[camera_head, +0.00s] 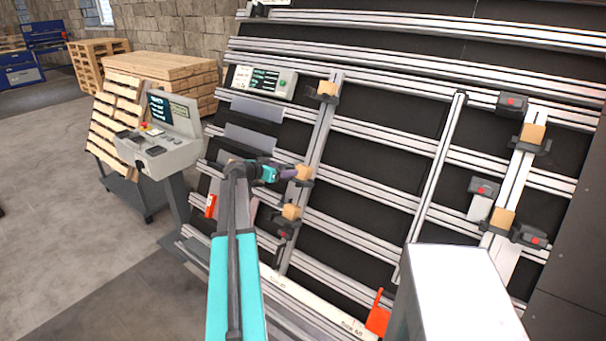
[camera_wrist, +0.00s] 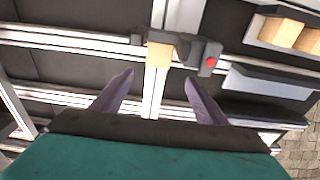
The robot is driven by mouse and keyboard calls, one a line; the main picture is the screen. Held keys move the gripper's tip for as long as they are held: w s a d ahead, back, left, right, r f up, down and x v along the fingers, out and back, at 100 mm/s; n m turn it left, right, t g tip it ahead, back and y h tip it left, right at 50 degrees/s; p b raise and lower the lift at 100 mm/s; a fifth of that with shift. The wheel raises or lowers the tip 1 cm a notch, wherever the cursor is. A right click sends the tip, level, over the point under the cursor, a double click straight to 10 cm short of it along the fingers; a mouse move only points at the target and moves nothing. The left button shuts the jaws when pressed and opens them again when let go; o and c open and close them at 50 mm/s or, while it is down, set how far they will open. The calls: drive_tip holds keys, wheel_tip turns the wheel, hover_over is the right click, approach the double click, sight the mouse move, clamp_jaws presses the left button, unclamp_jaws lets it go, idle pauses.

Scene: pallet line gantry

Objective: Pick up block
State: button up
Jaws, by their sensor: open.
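Several tan wooden blocks are in view. In the wrist view one block (camera_wrist: 160,54) sits against a dark clamp with a red button (camera_wrist: 208,60), on a metal post. My gripper (camera_wrist: 160,78) is open, its two purple fingers apart on either side of the post, short of this block. In the head view my gripper (camera_head: 291,173) is close beside a block (camera_head: 303,173) on the slanted post. Another block (camera_head: 291,212) is just below, and one (camera_head: 328,88) is higher up. I cannot tell which of these the wrist view shows.
Two grey trays (camera_head: 257,108) are on the frame left of the post. The wrist view shows a bin (camera_wrist: 264,45) with two blocks at upper right. More blocks (camera_head: 533,133) and clamps are on the right post. A control console (camera_head: 165,150) stands at left.

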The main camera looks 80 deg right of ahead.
sight(301, 166)
drive_tip(key=shift+s+d+r, duration=0.15)
drive_tip(key=shift+s+r, duration=0.05)
drive_tip(key=p+x, duration=0.2)
drive_tip(key=x, duration=0.4)
drive_tip(key=shift+s+d, duration=0.2)
drive_tip(key=shift+d, duration=0.15)
drive_tip(key=shift+p+x, duration=0.45)
drive_tip(key=shift+x, duration=0.45)
drive_tip(key=shift+s+d+f, duration=0.1)
drive_tip(key=shift+f, duration=0.05)
drive_tip(key=shift+p+x, duration=1.15)
drive_tip(key=shift+p, duration=0.05)
drive_tip(key=shift+p+x, duration=0.55)
drive_tip(key=shift+x, duration=0.75)
